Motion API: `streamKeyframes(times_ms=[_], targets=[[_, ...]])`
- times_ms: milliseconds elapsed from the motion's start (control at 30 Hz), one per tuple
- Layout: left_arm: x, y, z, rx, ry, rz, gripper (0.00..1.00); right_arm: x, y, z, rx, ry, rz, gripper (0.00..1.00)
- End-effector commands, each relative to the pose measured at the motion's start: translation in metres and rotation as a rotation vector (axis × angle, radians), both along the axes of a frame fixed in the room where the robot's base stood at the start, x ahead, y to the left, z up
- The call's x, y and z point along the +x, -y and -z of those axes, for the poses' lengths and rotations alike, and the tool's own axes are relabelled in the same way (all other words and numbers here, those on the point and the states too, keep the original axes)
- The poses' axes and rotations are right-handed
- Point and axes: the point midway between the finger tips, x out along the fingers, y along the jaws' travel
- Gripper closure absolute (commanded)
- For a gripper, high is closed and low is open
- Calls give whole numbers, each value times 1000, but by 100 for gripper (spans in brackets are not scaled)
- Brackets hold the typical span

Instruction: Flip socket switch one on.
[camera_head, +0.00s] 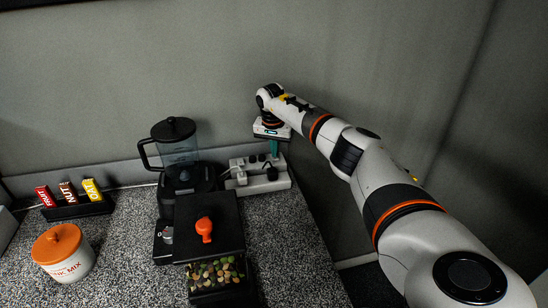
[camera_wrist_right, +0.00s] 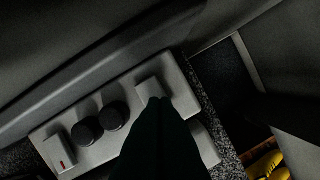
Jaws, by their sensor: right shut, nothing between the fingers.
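The white socket strip (camera_head: 270,184) lies at the back of the counter, against the wall, with plugs in it. In the right wrist view the strip (camera_wrist_right: 182,88) runs diagonally. One white switch (camera_wrist_right: 57,152) with a small red mark is at its left end. Another white switch (camera_wrist_right: 149,89) is near its right end. No label shows which is switch one. My right gripper (camera_head: 274,152) points down over the strip. In the wrist view its dark, shut fingers (camera_wrist_right: 157,102) are at the right switch and hide part of it; I cannot tell whether they touch. My left gripper is out of view.
Two round black plugs (camera_wrist_right: 100,124) sit between the switches. A black blender (camera_head: 178,150) stands left of the strip, behind a dark bin (camera_head: 215,235) with an orange scoop. A snack rack (camera_head: 78,211) and a jar (camera_head: 63,254) are farther left. The counter's right edge is close.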

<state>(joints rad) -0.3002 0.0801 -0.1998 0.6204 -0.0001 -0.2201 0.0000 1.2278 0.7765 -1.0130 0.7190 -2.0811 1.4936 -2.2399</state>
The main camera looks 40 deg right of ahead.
Motion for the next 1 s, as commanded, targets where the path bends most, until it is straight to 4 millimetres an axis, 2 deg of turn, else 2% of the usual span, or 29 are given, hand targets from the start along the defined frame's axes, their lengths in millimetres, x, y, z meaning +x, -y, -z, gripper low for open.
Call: streamKeyframes(times_ms=[567, 1000], targets=[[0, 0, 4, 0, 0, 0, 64, 0, 0, 7, 0, 0, 0, 100], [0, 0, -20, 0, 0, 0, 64, 0, 0, -24, 1, 1, 1, 100]])
